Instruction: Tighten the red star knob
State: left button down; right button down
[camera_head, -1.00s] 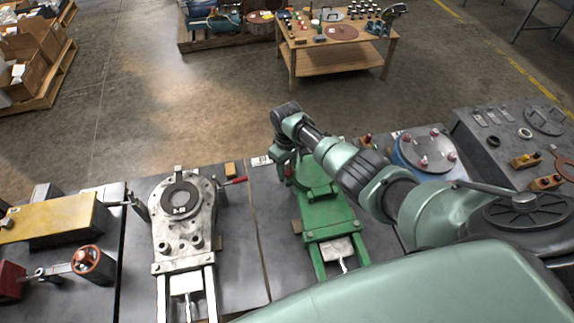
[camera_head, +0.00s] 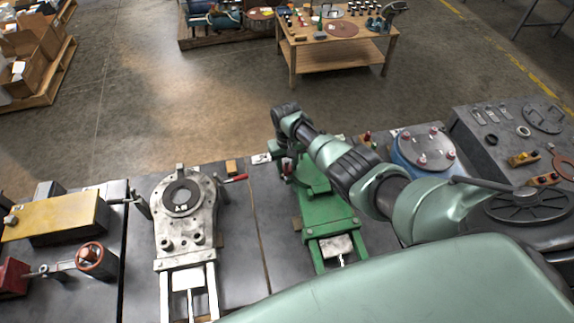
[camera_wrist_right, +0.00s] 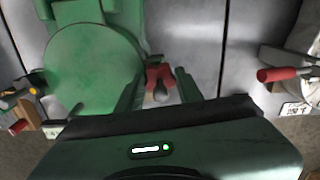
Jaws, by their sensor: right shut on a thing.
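The red star knob (camera_wrist_right: 158,76) sits at the edge of a green fixture with a round plate (camera_wrist_right: 90,70) in the right wrist view. My right gripper (camera_wrist_right: 157,92) has one finger on each side of the knob and is shut on it. A grey rounded tip shows at the knob's near side. In the head view my right gripper (camera_head: 286,167) is at the far left side of the green fixture (camera_head: 328,212), mostly hidden by my wrist. A little red shows there. My left gripper is in neither current view.
A silver fixture (camera_head: 184,226) with a red-handled lever (camera_head: 235,178) stands to the left. A blue drum with a grey lid (camera_head: 424,146) stands to the right. A yellow-topped block (camera_head: 55,217) and a red handwheel (camera_head: 90,257) are farther left.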

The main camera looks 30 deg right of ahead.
jog(key=shift+w+r, duration=0.15)
jog(key=c, duration=0.9)
grip_release()
jog(key=shift+r, duration=0.4)
notch_tip(320, 180, up, 7)
jog(key=shift+f+p, duration=0.1)
jog(key=shift+p, duration=0.65)
